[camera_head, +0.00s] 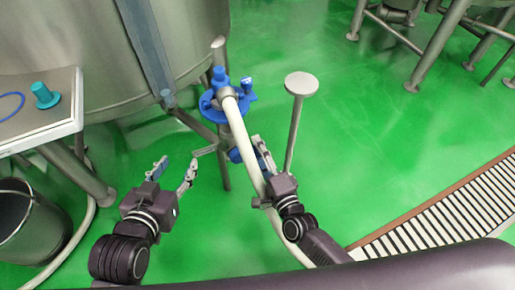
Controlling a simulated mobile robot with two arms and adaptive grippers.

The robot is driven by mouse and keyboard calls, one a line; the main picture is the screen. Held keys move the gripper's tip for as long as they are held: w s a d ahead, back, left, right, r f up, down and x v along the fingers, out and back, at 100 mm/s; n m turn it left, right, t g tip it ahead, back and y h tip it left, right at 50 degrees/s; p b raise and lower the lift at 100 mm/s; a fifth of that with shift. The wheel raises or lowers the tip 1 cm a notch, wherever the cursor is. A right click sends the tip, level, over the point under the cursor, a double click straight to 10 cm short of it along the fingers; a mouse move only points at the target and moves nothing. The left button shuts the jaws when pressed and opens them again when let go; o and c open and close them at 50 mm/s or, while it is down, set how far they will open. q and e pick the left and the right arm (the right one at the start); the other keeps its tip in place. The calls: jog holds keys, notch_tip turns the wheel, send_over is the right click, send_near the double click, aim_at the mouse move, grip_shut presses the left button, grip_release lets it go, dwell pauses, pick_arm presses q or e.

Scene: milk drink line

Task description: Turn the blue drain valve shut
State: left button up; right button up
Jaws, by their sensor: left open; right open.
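A blue fitting (210,106) with a rounded rim and small raised blue parts is at the upper middle, by a metal post in front of the steel tank. I cannot tell whether it is the drain valve. A grey lever-like piece (205,150) sticks out below it. My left gripper (176,166) is open and empty, left of and below the lever, apart from it. My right gripper (248,148) is open below the blue fitting, its fingers close to the white hose (240,127). The hose partly hides this gripper; contact cannot be told.
The steel tank (65,35) fills the upper left. A metal table (50,119) with a teal stopper (45,95) stands at left, above a dark bucket (27,222). A round-topped post (300,84) stands right of the fitting. Green floor (400,130) is open at right, beside a drain grate (450,215).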

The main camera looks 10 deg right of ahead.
jog(key=v, duration=1.1)
jog(key=shift+s, duration=0.25)
jog(key=shift+r, duration=0.15)
